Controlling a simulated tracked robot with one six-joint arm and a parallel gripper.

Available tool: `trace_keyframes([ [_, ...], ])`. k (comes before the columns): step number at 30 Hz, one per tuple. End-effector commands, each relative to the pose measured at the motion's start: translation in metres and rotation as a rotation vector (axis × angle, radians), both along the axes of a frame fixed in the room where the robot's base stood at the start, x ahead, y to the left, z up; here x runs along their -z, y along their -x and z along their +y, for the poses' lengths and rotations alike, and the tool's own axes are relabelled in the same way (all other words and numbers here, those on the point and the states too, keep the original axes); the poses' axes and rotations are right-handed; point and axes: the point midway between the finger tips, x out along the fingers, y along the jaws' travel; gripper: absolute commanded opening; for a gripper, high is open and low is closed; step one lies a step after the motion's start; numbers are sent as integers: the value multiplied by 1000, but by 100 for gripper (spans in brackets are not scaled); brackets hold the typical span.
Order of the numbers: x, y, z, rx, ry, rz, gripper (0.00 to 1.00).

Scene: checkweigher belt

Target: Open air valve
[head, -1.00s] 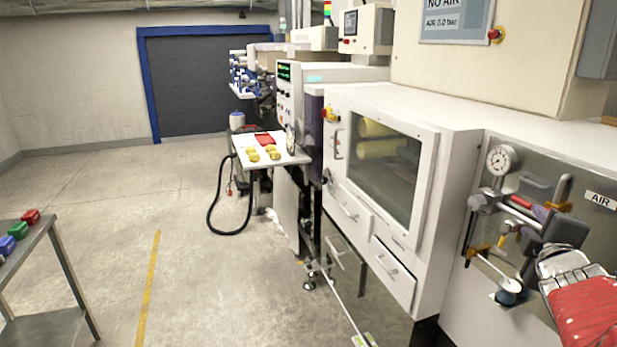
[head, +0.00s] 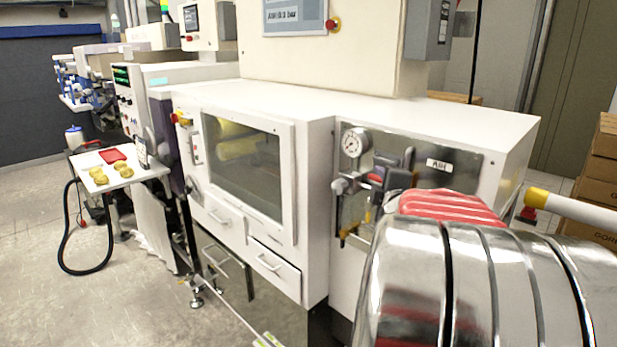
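The air panel is a steel plate with an "AIR" label (head: 439,165), at the right of the white machine. On it are a round pressure gauge (head: 352,142), a grey pipe fitting (head: 340,187) and a small red part (head: 376,177) that looks like the valve handle. My gripper (head: 392,180) is a dark shape close in front of the red part. My red and silver arm comes in from the right and hides the lower right of the panel. The fingers are too small and covered to tell whether they touch the handle or are open.
A windowed cabinet (head: 250,165) with drawers stands left of the panel. A red emergency button (head: 334,24) sits above. A small table (head: 118,178) with yellow items is at the left. Cardboard boxes (head: 600,180) stand at the far right. Open floor lies at lower left.

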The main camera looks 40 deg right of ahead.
Motion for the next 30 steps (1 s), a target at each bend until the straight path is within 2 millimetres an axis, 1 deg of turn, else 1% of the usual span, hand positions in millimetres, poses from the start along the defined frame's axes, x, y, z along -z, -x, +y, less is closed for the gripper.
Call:
trace_keyframes([
  [10,0,-3,0,-4,1,0,31],
  [23,0,-4,1,-7,0,0,1],
  [30,1,-4,1,-7,-1,1,0],
])
